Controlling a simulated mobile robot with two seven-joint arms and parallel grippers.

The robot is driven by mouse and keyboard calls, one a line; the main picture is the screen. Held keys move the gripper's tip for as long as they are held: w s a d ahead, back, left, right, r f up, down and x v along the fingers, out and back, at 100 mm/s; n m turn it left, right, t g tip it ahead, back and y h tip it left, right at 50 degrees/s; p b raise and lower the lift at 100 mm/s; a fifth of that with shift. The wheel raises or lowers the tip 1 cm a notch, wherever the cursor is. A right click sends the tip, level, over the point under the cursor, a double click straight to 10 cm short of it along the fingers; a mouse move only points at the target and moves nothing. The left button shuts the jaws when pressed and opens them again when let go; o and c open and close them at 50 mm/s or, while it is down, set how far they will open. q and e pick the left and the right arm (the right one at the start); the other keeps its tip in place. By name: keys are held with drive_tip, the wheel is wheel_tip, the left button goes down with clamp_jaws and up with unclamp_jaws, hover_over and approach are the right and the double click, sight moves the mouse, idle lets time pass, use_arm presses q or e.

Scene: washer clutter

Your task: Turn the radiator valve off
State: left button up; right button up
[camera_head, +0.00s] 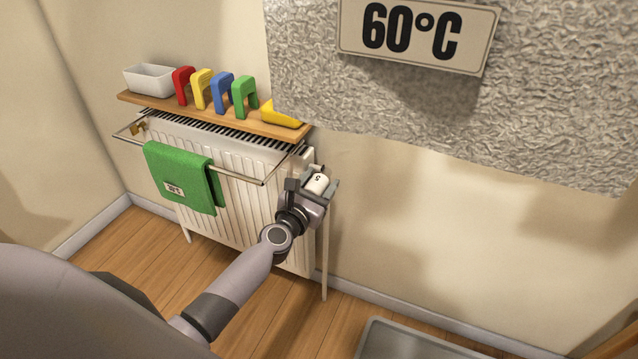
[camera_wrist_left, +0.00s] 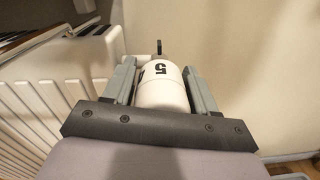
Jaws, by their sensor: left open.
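The radiator valve is a white cylindrical knob (camera_head: 317,184) with a black "5" on it, at the right end of the white radiator (camera_head: 235,190). My left gripper (camera_head: 319,186) is open around the knob, with one finger on each side. In the left wrist view the knob (camera_wrist_left: 162,86) lies between the two fingers of the left gripper (camera_wrist_left: 161,88), and the "5" faces up. I cannot tell whether the fingers touch it. The knob's lower part is hidden by the gripper. My right gripper is not in view.
A wooden shelf (camera_head: 215,114) above the radiator holds a white tray (camera_head: 150,79), several coloured arches and a yellow wedge (camera_head: 280,115). A green towel (camera_head: 183,176) hangs on the front rail. A grey textured panel with a "60°C" sign (camera_head: 418,35) fills the upper right.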

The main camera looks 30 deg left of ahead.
use_arm(q)
drive_tip(key=c, duration=0.8)
